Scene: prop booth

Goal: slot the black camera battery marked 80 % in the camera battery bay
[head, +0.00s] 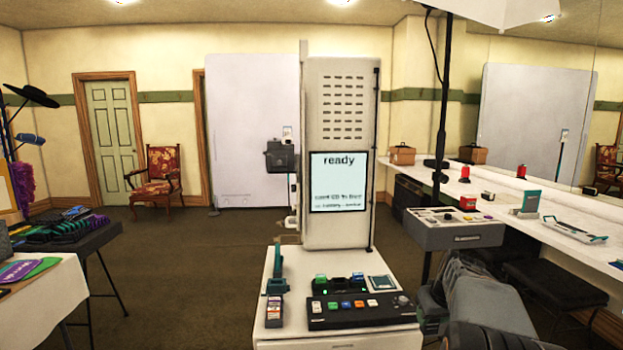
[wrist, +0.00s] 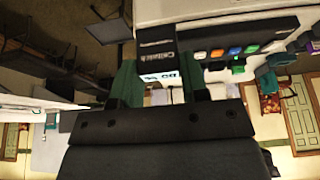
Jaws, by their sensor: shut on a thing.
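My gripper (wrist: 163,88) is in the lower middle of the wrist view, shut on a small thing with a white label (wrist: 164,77). Its dark print is too small to read, so I cannot tell if this is the battery marked 80 %. In the head view my arm enters at the lower right, and the fingertips are not clear. A dark camera (head: 281,157) hangs on the left side of the booth tower (head: 340,130). Its battery bay is not clearly visible. A dark charger (head: 340,287) with green lights stands on the white table below the tower.
A button panel (head: 360,311) lies at the table's front, close to my gripper; it also shows in the wrist view (wrist: 230,38). A labelled pack (head: 274,311) stands at the table's left. A grey drawer box (head: 452,234) is to the right.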

